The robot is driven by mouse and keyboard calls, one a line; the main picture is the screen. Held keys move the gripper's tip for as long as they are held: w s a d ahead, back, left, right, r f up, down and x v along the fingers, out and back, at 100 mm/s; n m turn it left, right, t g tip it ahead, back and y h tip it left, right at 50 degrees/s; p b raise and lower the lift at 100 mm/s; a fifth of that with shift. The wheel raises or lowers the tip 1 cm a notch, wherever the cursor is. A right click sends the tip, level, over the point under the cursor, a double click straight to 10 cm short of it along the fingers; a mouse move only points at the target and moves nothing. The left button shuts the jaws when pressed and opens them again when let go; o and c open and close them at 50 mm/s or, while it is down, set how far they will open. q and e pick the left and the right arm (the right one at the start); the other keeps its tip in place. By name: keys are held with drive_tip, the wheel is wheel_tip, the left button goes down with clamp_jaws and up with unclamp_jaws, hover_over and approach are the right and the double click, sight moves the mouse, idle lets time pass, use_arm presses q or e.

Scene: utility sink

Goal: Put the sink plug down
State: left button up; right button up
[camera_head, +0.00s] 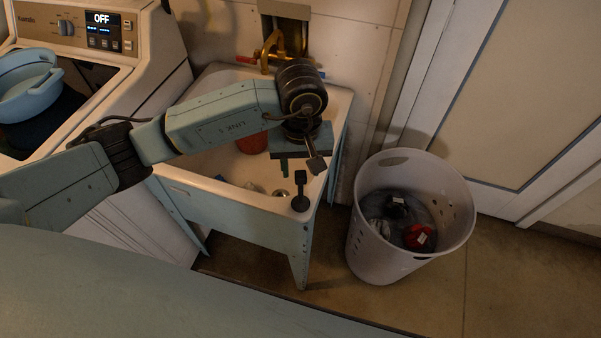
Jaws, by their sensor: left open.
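A dark sink plug (300,203), with an upright stem topped by a small block, stands at the front right corner of the white utility sink (215,178). My left gripper (301,167) hangs over the right part of the sink, pointing down. Its two fingers are apart, and nothing shows held between them. The plug's top shows just below the fingers in the picture; the exact gap is hard to tell. The arm and gripper hide part of the basin. My right gripper is not in view.
A reddish object (252,143) and small pale items lie in the basin. A brass tap (270,52) is on the wall behind. A white laundry basket (365,235) holding clothes stands right of the sink. A washing machine (150,55) with a blue tub (30,85) is left.

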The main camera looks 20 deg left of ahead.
use_arm(q)
wheel_tip(320, 180, up, 9)
drive_tip(key=shift+f+b, duration=0.2)
drive_tip(key=shift+b, duration=0.1)
